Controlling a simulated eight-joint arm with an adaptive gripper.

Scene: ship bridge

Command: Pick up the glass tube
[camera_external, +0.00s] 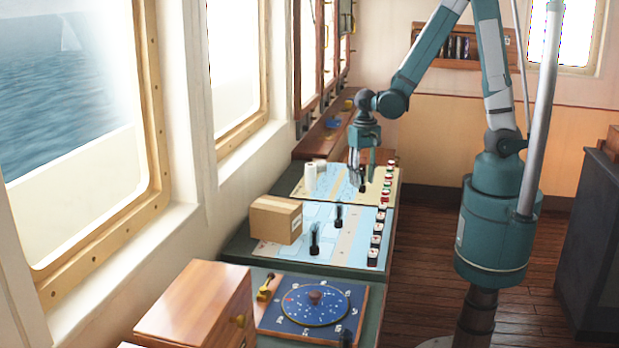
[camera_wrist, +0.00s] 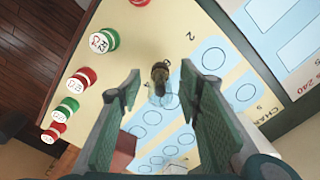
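In the wrist view, a small upright-looking item with a dark brown top (camera_wrist: 160,73) and a clear, glassy body (camera_wrist: 168,99) stands on the cream and blue chart panel; it appears to be the glass tube. My gripper (camera_wrist: 160,82) is open, with its two green-padded fingers on either side of the tube in the picture and a gap on each side. I cannot tell how far the fingertips are above it. In the external view, my gripper (camera_external: 361,180) points down over the far chart panel (camera_external: 337,190), and the tube is not clear there.
Red and green round pieces (camera_wrist: 78,84) line the panel's edge. In the external view, white cylinders (camera_external: 315,177) stand left of my gripper. A cardboard box (camera_external: 275,220) and black-handled levers (camera_external: 315,240) are on the nearer panel. The window wall bounds the left.

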